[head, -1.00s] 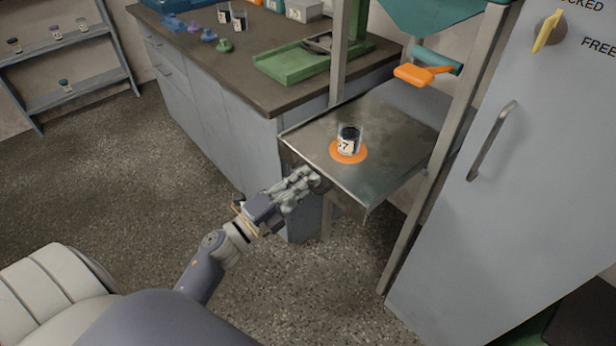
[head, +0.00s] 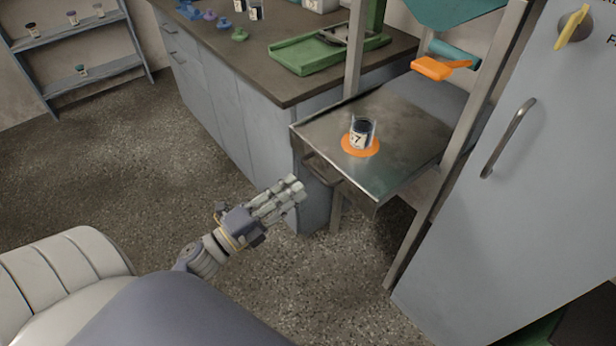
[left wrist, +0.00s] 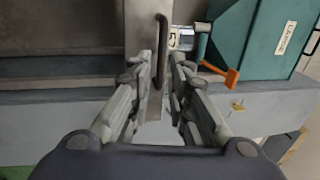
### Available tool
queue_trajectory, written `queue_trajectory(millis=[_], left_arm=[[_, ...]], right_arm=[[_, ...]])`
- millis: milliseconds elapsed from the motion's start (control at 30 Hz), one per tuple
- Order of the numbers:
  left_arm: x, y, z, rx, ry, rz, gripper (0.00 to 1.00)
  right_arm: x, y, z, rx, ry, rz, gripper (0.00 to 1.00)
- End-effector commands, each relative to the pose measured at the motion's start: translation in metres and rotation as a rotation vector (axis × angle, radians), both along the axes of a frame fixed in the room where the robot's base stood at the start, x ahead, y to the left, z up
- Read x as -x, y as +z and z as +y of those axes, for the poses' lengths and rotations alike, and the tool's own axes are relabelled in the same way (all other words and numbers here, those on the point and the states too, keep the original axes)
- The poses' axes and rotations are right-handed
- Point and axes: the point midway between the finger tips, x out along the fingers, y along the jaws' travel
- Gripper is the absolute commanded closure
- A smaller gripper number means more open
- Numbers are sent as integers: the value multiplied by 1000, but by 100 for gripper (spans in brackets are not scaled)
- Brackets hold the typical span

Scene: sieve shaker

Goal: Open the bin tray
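The bin tray (head: 405,130) is a flat metal tray jutting out of the shaker frame, with a dark bar handle (head: 322,170) on its front face. A clear jar (head: 361,134) with dark contents and a "7" label stands upright on an orange disc (head: 347,145) on the tray. My left gripper (head: 294,186) is in front of the handle and apart from it, fingers spread and empty. In the left wrist view the handle (left wrist: 162,40) shows beyond and between the fingertips (left wrist: 161,66). My right gripper is not in view.
A workbench (head: 285,85) with a green tray (head: 312,56) stands left of the bin tray. An orange-ended lever (head: 432,68) is above its back. A grey cabinet (head: 500,220) with a yellow knob (head: 573,27) stands at the right. The floor in front is clear.

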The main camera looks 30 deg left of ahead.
Motion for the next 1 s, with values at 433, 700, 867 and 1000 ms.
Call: queue_trajectory(millis=[433,700,867,1000], left_arm=[[40,-8,14,-1,0,-1,82],[39,-8,14,-1,0,0,82],[39,-8,14,-1,0,0,82],[35,-7,17,19,21,9,82]], right_arm=[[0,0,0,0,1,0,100],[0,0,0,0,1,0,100],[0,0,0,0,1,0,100],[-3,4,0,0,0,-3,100]])
